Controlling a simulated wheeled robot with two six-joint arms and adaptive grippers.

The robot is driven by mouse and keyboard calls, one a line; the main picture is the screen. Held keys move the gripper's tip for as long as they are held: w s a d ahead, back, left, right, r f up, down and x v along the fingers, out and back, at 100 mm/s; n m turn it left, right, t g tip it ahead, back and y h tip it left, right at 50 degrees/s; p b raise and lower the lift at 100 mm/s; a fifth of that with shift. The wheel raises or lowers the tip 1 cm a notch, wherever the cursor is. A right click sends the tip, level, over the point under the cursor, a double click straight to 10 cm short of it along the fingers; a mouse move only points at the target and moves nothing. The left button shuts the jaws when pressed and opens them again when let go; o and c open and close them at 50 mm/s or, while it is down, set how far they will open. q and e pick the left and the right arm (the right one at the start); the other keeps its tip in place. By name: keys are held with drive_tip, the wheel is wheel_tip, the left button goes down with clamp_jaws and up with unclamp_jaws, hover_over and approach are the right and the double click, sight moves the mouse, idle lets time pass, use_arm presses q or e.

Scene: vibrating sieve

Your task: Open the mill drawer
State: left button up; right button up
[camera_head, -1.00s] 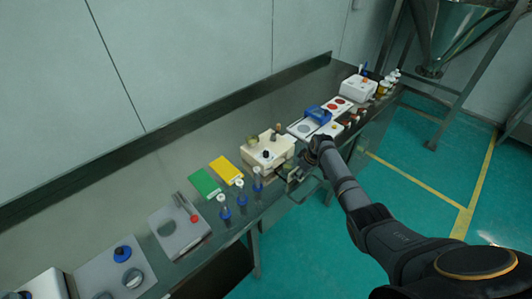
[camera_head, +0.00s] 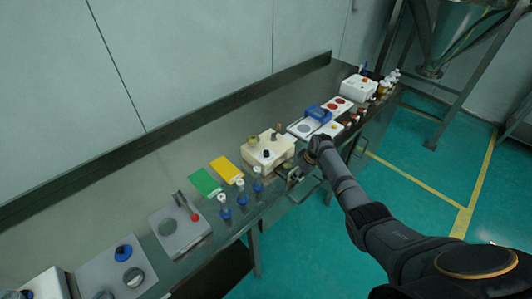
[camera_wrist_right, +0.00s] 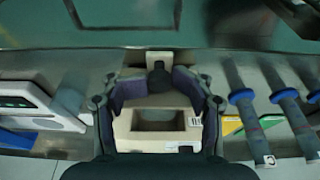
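The mill (camera_head: 268,150) is a cream box on the dark bench, with small knobs on top. My right gripper (camera_head: 295,174) is at its front side, near the bench edge. In the right wrist view the cream mill body (camera_wrist_right: 128,130) lies beyond my fingers, with a square recess (camera_wrist_right: 160,118) in it. My two purple-padded fingers (camera_wrist_right: 160,80) converge on a dark knob (camera_wrist_right: 158,74), one on each side, and look shut on it. A cream piece (camera_wrist_right: 158,56) shows behind the knob. How far the drawer stands out is unclear. My left gripper is out of view.
Several blue-based tools (camera_head: 241,190) stand left of the mill, beside green (camera_head: 204,182) and yellow (camera_head: 226,169) cards. A white device with a blue part (camera_head: 318,113) is to its right. The floor (camera_head: 410,130) in front of the bench is open.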

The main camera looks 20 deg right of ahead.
drive_tip(key=shift+a, duration=0.15)
wheel_tip(320, 180, up, 6)
drive_tip(key=p, duration=0.5)
drive_tip(key=shift+r+p, duration=0.1)
drive_tip(key=shift+p, duration=0.3)
drive_tip(key=shift+r, duration=0.95)
